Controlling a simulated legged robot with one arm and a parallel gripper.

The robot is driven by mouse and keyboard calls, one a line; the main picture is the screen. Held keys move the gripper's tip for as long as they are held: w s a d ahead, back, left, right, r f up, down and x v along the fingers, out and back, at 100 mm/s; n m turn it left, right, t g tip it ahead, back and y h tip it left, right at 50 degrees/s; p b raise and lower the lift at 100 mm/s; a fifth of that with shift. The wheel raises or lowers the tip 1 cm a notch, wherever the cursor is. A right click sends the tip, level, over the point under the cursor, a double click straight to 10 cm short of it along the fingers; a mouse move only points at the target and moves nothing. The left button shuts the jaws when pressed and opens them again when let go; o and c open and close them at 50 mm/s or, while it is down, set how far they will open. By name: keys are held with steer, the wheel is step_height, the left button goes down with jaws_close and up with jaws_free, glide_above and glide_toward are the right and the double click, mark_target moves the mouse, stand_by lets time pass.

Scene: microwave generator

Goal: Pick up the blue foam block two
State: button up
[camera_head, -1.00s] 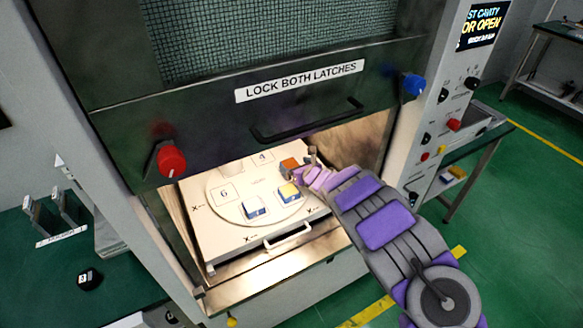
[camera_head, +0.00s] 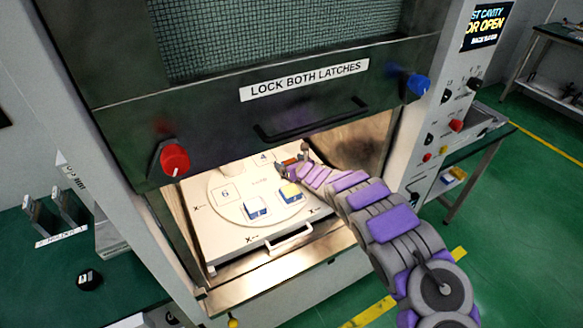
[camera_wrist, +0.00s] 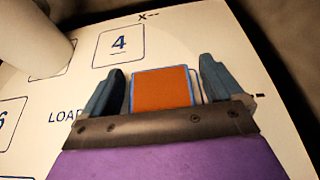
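My gripper (camera_wrist: 160,90) is open, with one dark finger on each side of an orange-topped block with a blue rim (camera_wrist: 161,88). Gaps show between block and fingers in the wrist view. In the head view my gripper (camera_head: 292,160) is at the back right of the round plate, over the orange-topped block (camera_head: 289,163), which is partly hidden. I cannot read which block is number two.
The round plate (camera_head: 235,212) lies on a white tray (camera_head: 224,250) with a front handle (camera_head: 289,238), inside the microwave cavity. The raised door (camera_head: 290,105) hangs low above my arm. A pale cylinder (camera_wrist: 25,40) stands at the upper left in the wrist view.

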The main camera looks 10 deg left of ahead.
steer(key=shift+a, duration=0.1)
steer(key=c, duration=1)
